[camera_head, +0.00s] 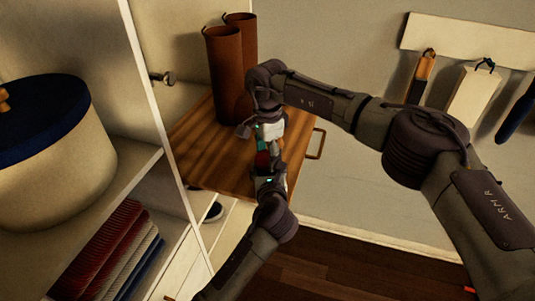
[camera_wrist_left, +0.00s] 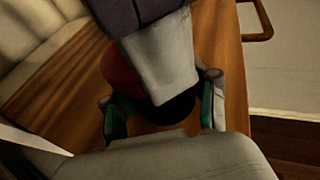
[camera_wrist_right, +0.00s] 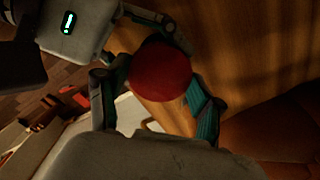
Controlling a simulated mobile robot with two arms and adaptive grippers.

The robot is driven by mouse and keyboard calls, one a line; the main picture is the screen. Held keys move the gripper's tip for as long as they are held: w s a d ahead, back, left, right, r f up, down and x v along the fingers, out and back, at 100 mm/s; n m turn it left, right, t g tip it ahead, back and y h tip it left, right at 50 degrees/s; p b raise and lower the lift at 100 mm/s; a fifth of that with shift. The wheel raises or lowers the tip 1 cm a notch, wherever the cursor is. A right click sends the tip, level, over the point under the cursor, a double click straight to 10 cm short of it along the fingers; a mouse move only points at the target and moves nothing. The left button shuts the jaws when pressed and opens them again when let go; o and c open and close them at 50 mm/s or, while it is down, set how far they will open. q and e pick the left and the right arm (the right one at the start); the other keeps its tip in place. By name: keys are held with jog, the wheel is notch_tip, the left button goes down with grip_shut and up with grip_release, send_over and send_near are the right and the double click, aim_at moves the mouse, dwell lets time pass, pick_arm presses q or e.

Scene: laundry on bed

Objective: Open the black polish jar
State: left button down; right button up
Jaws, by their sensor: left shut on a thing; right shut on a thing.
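The polish jar is held between my two grippers, above or at the wooden shelf top. Its red part (camera_head: 262,160) shows between the grippers in the head view, and its round red top (camera_wrist_right: 160,72) fills the middle of the right wrist view. A black part (camera_wrist_left: 172,108) shows between the left fingers in the left wrist view. My left gripper (camera_head: 267,173) comes from below and is shut on the jar. My right gripper (camera_head: 266,146) comes from the other side and is shut on the red part. Whether lid and body are apart is hidden.
The wooden top (camera_head: 205,150) lies under the grippers. Two tall brown boots (camera_head: 226,75) stand at its back. A shelf with a blue-lidded round box (camera_head: 50,140) and folded cloths (camera_head: 110,250) is at left. Brushes hang from a rail (camera_head: 470,40) at right.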

aim_at(268, 158)
pick_arm(q)
jog(key=shift+f, duration=0.1)
pick_arm(e)
jog(key=shift+r, duration=0.2)
jog(key=shift+r, duration=0.9)
jog(key=shift+r, duration=2)
pick_arm(q)
jog(key=shift+c, duration=1.2)
grip_release()
